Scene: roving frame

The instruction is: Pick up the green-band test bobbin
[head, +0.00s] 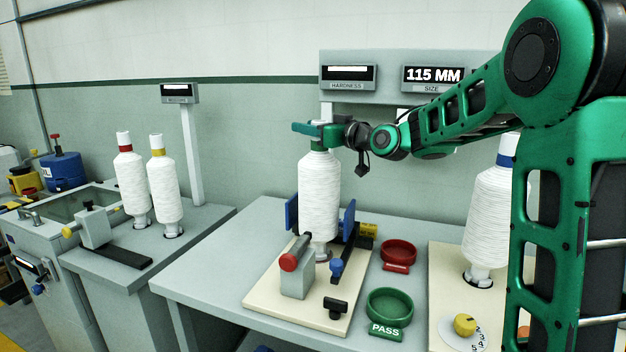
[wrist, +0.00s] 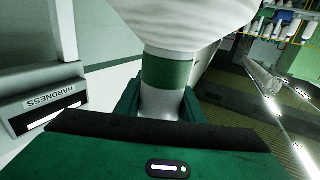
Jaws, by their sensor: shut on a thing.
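The green-band test bobbin (head: 319,200) is a tall white wound bobbin, upright on the cream gauge plate (head: 262,292) between two blue jaws. Its green band (wrist: 166,72) shows clearly in the wrist view, just below the white winding. My gripper (head: 318,130) is at the bobbin's top in the head view. In the wrist view my gripper's green fingers (wrist: 160,106) are shut on the bobbin's narrow neck, one on each side. In the head view the neck is mostly hidden by the gripper. I cannot tell whether the bobbin's base touches the plate.
A blue-band bobbin (head: 489,215) stands at right, partly behind my arm. Red-band (head: 132,185) and yellow-band (head: 164,190) bobbins stand on the left bench. A red dish (head: 398,252) and a green PASS dish (head: 389,306) lie right of the plate. Displays reading HARDNESS (head: 348,78) and 115 MM (head: 434,75) are behind.

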